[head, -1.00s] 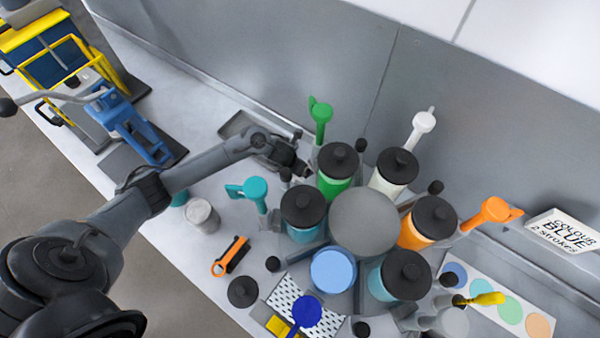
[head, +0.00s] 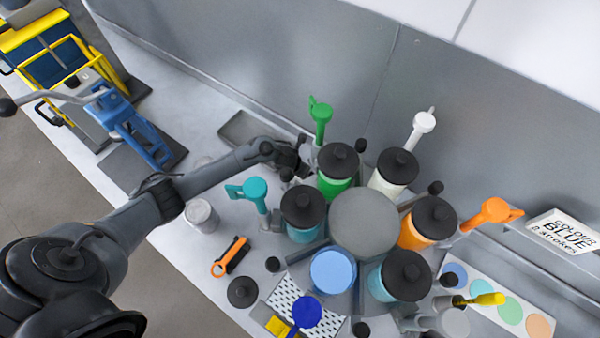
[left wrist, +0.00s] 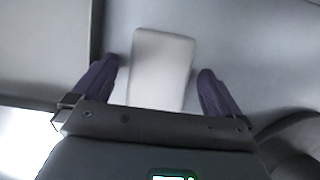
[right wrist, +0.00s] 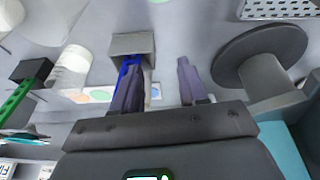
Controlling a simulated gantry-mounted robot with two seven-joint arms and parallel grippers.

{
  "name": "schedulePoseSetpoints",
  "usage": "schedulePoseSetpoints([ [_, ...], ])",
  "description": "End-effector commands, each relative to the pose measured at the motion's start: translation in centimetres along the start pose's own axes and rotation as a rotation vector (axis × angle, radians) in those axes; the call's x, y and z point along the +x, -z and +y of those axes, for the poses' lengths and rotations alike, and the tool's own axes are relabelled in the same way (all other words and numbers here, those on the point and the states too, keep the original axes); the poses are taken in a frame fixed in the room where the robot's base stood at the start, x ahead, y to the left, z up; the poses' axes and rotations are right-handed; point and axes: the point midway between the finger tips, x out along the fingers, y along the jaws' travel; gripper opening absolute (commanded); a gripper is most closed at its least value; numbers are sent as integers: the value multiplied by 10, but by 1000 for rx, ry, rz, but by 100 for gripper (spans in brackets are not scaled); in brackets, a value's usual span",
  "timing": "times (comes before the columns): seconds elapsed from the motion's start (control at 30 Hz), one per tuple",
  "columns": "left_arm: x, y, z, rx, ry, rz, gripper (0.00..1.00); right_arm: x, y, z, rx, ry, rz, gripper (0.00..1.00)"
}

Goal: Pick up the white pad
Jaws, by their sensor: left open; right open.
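The white pad (left wrist: 160,72) is a pale rounded rectangle lying on the grey surface in the left wrist view. My left gripper (left wrist: 158,66) is open, with one dark finger on each side of the pad and a gap visible on both sides. Whether the fingertips are down at the pad's height I cannot tell. My right gripper (right wrist: 157,64) is open in the right wrist view, near a blue-handled piece with a grey block (right wrist: 132,46).
Black-lidded jars, such as the green one (head: 336,170), ring a grey round hub (head: 365,222) close to my left gripper. A shallow grey tray (head: 240,128) lies behind my left forearm. A green paddle (head: 321,112) stands behind the gripper. A metal cup (head: 201,216) stands in front of the forearm.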

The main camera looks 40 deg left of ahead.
Motion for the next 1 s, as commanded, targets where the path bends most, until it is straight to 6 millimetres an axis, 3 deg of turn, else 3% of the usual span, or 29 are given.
schedulePoseSetpoints([
  [0.07,1,0,0,0,0,-1,100,1,0,0,1,1,0,43],
  [0.43,0,0,0,0,0,0,45,0,0,-2,8,7,2,43],
  [0.8,-2,0,0,0,0,1,45,-2,1,-2,8,7,2,43],
  [1.0,-14,-6,0,1,0,-1,45,-13,5,-1,5,4,1,43],
])
